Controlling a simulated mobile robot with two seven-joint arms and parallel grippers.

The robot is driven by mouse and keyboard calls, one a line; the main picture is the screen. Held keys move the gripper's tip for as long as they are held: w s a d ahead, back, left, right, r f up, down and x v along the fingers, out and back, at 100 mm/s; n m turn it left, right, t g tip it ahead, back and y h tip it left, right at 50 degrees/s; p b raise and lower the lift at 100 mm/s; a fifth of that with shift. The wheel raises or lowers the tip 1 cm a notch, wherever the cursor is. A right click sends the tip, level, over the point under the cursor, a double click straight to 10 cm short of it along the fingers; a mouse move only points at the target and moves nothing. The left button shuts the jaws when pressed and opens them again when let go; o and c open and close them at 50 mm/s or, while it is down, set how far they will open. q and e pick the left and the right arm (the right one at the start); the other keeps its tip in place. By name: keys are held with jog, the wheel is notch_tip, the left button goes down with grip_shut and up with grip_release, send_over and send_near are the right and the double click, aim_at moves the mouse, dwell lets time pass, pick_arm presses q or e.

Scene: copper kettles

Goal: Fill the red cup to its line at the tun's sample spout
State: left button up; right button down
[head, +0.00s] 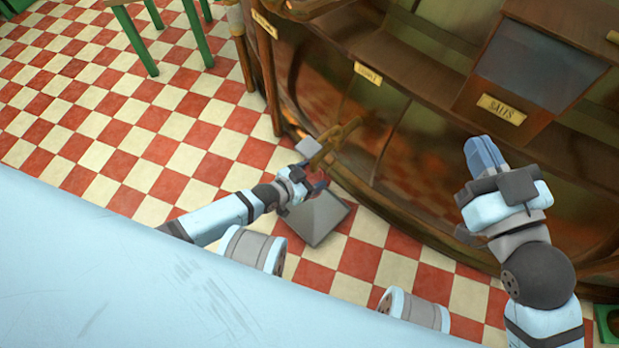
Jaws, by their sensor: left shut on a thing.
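The cup's line and any liquid cannot be seen. My right gripper (482,155) is raised in front of the tun, its blue fingers together, with nothing visible between them.
A labelled bin (530,70) reading "SALTS" sits upper right. A green-legged stool (140,40) stands far left. The red and cream tiled floor (130,130) is open at left.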

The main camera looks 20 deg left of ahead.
jog(key=shift+w+d+r, duration=0.2)
jog(key=shift+w+d, duration=0.05)
jog(key=shift+w, duration=0.2)
jog(key=w+r, duration=0.2)
jog(key=w, duration=0.6)
jog(key=w+a+f+m+g+y, duration=0.1)
jog(key=w+a+f+m+g, duration=0.2)
jog(key=a, duration=0.4)
jog(key=s+a+f+m+g+h, duration=0.1)
jog(key=a+f+g+h, duration=0.1)
jog(key=a+f+g, duration=0.35)
jog(key=a+f+m+g+h, duration=0.1)
jog(key=a+f+g, duration=0.15)
jog(key=a, duration=0.55)
jog(key=s+a+f+m+g+h, duration=0.1)
jog(key=a+f+g+h, duration=0.2)
jog(key=a, duration=0.4)
jog(key=f+h, duration=0.1)
jog(key=f, duration=0.2)
jog(key=f+m+g+h, duration=0.1)
jog(key=f+h, duration=0.1)
jog(key=f, duration=0.2)
jog(key=f+m+h, duration=0.1)
jog(key=f, duration=0.2)
jog(key=shift+s+a+f+g+h, duration=0.2)
jog(key=shift+a+f+g+h, duration=0.1)
jog(key=shift+f+g+h, duration=0.1)
